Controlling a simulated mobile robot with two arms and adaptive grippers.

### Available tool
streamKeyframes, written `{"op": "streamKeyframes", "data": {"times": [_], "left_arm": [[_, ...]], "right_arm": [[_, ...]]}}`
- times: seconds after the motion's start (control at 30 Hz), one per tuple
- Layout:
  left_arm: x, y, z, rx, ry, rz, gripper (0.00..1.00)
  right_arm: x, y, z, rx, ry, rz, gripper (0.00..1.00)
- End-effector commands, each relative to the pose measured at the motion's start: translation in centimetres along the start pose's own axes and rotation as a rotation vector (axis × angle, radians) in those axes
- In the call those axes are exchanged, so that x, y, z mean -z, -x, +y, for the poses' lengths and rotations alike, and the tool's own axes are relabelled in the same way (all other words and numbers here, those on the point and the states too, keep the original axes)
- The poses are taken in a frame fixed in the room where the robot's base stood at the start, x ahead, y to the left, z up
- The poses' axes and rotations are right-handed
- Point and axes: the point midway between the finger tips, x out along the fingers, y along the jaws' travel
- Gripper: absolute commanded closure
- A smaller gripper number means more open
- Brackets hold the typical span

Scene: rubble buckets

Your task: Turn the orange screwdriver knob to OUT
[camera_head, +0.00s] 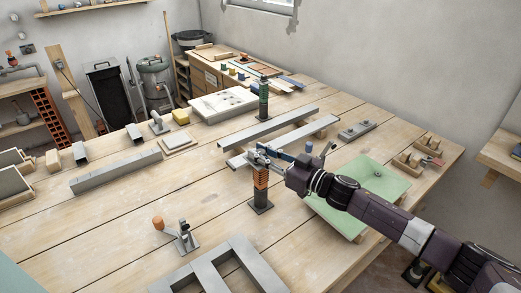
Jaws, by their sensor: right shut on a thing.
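The orange screwdriver knob (260,181) stands upright on the bench, with an orange ribbed body on a dark square base (260,207). My right gripper (257,158) reaches in from the right and is shut at the top of the orange knob. The fingers cover the knob's upper end, so any pointer or OUT marking there cannot be read. A similar green knob (263,100) stands further back on its own dark base. My left gripper is not in view.
A toggle clamp (183,239) with an orange tip stands at front left. Grey channel frames (237,256) lie at the front. A green board (384,178) lies under my right arm. Metal bars (268,129) lie behind the knob.

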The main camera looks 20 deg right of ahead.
Motion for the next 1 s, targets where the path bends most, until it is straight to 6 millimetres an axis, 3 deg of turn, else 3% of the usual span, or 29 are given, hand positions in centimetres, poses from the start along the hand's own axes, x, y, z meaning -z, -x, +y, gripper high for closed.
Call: {"op": "streamKeyframes", "data": {"times": [0.13, 0.33, 1.0], "left_arm": [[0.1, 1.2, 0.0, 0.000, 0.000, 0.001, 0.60], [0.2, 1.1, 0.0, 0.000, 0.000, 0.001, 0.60], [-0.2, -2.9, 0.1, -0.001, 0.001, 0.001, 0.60]], "right_arm": [[-0.2, 0.1, -0.4, -0.117, -0.012, -0.004, 1.00], [-0.5, 0.0, -0.4, -0.289, -0.015, -0.002, 1.00], [-0.7, 0.0, -0.1, -0.685, -0.008, -0.006, 1.00]]}}
